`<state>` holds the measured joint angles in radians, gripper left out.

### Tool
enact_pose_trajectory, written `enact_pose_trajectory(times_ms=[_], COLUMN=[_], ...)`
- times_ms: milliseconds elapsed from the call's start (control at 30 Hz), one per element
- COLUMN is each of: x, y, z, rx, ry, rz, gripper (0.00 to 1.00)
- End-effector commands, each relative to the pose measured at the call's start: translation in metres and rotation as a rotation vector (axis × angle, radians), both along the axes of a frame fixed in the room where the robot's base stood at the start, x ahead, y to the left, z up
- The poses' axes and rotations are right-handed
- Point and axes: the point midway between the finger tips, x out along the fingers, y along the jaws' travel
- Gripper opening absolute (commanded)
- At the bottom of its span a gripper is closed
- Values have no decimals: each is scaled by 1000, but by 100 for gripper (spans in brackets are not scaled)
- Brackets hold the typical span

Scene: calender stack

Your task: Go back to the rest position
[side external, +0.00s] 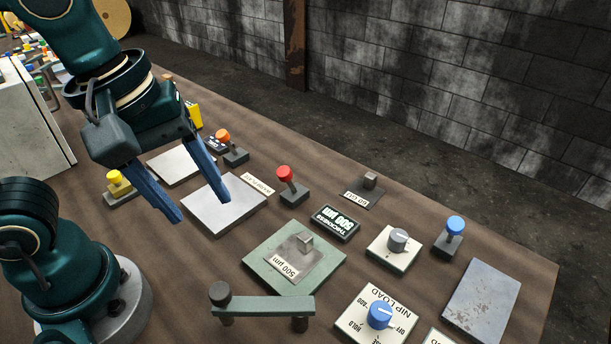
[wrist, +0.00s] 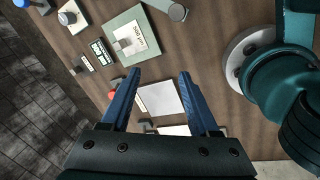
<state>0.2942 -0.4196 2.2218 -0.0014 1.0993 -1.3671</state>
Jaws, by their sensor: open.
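My gripper (side external: 200,196) is open and empty, with its two blue fingers spread apart above the white plates on the brown table. It also shows in the wrist view (wrist: 159,74), its fingers on either side of a white plate (wrist: 160,98). That plate lies flat below the fingers in the side view (side external: 226,208). No part of the gripper appears to touch anything.
A metal plate labelled 500 µm (side external: 292,262) lies on a green pad (side external: 262,247). Red (side external: 287,178), blue (side external: 455,228), orange (side external: 225,138) and yellow (side external: 116,182) knobbed levers stand up nearby. A NIP LOAD dial (side external: 379,314) and a thickness display (side external: 335,222) are at right.

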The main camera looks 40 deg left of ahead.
Motion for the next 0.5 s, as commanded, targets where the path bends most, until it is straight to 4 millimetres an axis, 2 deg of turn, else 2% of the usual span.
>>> enact_pose_trajectory(times_ms=[100,233,333,500], x=[2,2,2,1], y=[23,40,48,49], z=[3,2,-1,-6], rx=[63,174,268,385], ry=[-114,-204,-246,-266], rz=[-153,-373,-556,-843], gripper=[61,61,61,61])
